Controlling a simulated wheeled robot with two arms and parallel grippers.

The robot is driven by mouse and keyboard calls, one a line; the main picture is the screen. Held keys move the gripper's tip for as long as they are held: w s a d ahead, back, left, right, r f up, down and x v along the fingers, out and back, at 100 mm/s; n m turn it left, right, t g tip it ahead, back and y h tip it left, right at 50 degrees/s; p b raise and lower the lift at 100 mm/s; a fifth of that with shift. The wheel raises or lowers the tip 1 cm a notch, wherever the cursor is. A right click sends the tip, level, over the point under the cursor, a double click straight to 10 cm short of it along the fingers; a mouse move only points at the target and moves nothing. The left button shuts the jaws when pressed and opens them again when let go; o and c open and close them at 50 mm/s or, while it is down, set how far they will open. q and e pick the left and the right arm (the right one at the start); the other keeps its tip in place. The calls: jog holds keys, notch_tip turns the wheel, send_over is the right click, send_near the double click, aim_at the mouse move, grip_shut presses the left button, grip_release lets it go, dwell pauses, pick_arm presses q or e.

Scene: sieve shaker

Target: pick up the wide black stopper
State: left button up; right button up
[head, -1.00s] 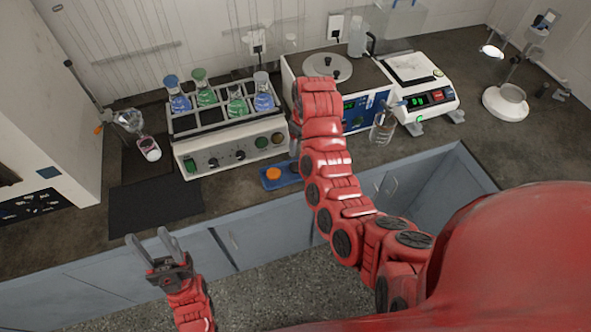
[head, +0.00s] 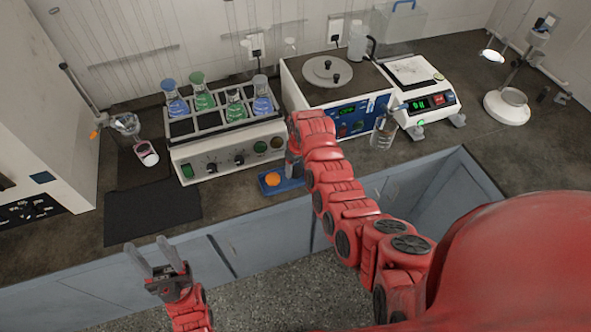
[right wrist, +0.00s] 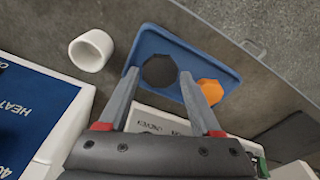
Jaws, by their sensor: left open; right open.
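The wide black stopper (right wrist: 160,71) lies on a blue tray (right wrist: 155,40) in the right wrist view. An orange stopper (right wrist: 209,91) sits beside it on the tray. My right gripper (right wrist: 159,76) is open, its fingertips appearing on either side of the black stopper; I cannot tell how far above it they are. In the head view the blue tray (head: 267,190) shows near the counter's front edge, with the orange stopper (head: 272,180) on it. My right arm hides the black stopper there. My left gripper (head: 150,247) is open and empty, in front of the counter.
A white hollow cylinder (right wrist: 91,50) stands left of the tray in the right wrist view. In the head view, a flask shaker (head: 230,155) and a blue-panelled heating unit (head: 335,90) stand behind the tray. A black mat (head: 150,212) lies left.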

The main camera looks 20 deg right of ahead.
jog(key=shift+f, duration=0.55)
jog(key=c, duration=1)
jog(key=shift+w+r, duration=0.1)
jog(key=shift+r, duration=0.05)
